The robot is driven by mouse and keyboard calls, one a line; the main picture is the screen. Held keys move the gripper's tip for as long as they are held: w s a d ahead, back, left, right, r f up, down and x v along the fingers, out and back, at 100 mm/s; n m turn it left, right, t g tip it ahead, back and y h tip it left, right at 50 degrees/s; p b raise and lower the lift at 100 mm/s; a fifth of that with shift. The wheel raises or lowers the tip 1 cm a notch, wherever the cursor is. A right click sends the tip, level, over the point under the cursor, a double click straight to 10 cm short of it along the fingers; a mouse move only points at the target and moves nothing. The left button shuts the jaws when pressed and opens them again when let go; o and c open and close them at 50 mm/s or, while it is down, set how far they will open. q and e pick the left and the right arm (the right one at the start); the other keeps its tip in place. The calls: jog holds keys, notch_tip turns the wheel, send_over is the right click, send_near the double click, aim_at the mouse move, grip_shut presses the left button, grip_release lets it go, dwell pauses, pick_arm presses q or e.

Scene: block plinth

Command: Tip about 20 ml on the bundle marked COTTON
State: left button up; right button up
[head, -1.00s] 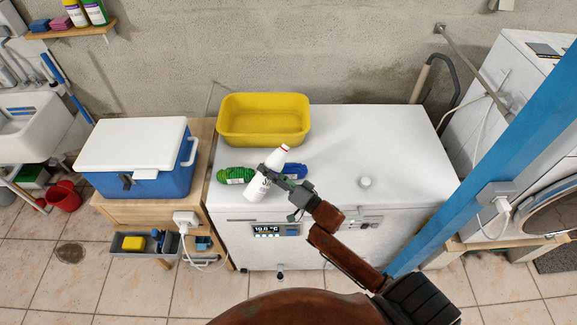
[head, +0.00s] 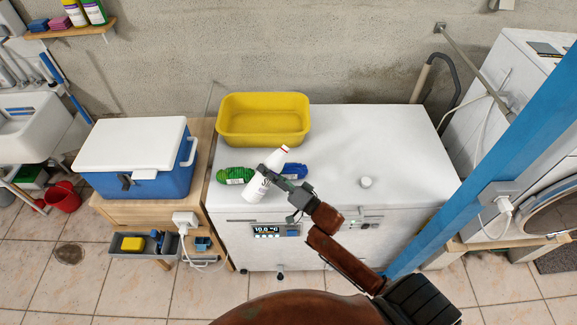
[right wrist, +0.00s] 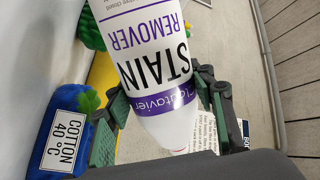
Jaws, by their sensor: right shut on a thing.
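My right gripper (head: 274,177) is shut on a white stain remover bottle (head: 258,188) with a red tip, held leaning over the front of the white chest top. In the right wrist view the bottle (right wrist: 150,65) fills the middle, its lettering upside down and its tapered end low in the picture. The blue bundle (head: 295,170) lies just right of the bottle, partly behind the gripper. In the right wrist view this bundle (right wrist: 62,125) bears a label reading COTTON 40 °C. A green bundle (head: 234,175) lies left of the bottle. My left gripper is out of view.
A yellow basin (head: 263,137) stands behind the bundles on the chest top (head: 400,150). A small white round thing (head: 366,182) sits to the right. A blue cooler (head: 150,183) with a white lid stands at left. A blue post (head: 480,170) crosses at right.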

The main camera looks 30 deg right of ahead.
pick_arm(q)
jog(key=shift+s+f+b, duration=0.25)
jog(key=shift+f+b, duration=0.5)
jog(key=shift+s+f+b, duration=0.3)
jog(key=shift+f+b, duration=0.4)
jog(key=shift+b, duration=0.05)
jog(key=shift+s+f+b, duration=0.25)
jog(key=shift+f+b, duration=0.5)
pick_arm(e)
jog(key=shift+s+a+f+m+t, duration=0.15)
jog(key=shift+a+f+m, duration=0.1)
jog(key=shift+f+m, duration=0.55)
jog(key=shift+w+a+f+m+t, duration=0.2)
jog(key=shift+f+m, duration=0.35)
jog(key=shift+m, duration=0.45)
dwell(0.5)
pick_arm(q)
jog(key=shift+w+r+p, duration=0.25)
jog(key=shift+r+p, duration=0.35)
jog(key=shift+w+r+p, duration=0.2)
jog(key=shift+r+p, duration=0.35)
jog(key=shift+p, duration=0.05)
pick_arm(e)
jog(key=shift+r+m+h, duration=0.1)
jog(key=shift+m+h, duration=0.5)
jog(key=shift+m, duration=0.5)
